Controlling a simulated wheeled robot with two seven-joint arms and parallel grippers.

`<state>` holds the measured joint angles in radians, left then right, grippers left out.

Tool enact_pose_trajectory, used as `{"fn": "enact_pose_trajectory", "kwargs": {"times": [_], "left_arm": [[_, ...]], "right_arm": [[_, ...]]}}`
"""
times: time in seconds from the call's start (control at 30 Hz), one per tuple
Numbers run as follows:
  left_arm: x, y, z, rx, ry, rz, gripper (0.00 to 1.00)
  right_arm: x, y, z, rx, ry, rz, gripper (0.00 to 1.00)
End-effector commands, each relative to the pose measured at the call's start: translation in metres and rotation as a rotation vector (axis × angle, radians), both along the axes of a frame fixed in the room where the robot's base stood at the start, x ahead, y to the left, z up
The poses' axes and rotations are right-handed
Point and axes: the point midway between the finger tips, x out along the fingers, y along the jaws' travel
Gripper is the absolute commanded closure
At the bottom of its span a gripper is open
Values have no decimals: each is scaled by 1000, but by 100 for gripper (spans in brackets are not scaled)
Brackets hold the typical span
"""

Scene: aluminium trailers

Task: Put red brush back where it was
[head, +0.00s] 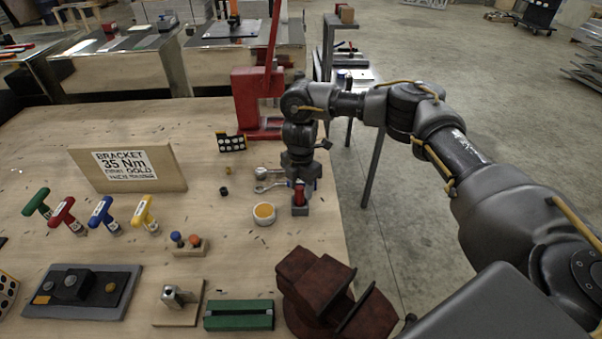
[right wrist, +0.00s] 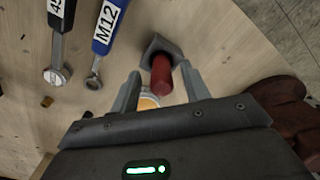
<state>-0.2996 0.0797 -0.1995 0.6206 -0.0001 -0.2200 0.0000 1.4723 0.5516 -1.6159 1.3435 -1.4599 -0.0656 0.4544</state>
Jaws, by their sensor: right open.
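The red brush (head: 299,194) shows as a short red handle standing in a small grey holder (head: 300,210) near the right edge of the wooden table. In the right wrist view the red handle (right wrist: 161,76) rises from the grey square holder (right wrist: 158,45). My right gripper (head: 300,182) is just above the brush, pointing down. In the right wrist view its two fingers (right wrist: 161,90) are apart, with the red handle between and slightly ahead of them. I cannot tell whether either finger touches it. The brush's lower end is hidden. My left gripper is not in view.
A cup with orange contents (head: 264,213) stands left of the holder. Wrenches (head: 268,187) lie behind it. A dark red vise-like block (head: 318,290) is in front, a red press (head: 258,100) behind. Coloured T-handles (head: 102,214) and a bracket sign (head: 125,168) are to the left.

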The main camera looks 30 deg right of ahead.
Motion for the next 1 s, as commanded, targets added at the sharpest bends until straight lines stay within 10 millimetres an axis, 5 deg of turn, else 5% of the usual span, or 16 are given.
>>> {"fn": "enact_pose_trajectory", "kwargs": {"times": [0.5,1.0], "left_arm": [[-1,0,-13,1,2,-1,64],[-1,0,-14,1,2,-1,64]], "right_arm": [[1,0,96,-2,-3,0,54],[0,0,111,0,1,0,54]]}}
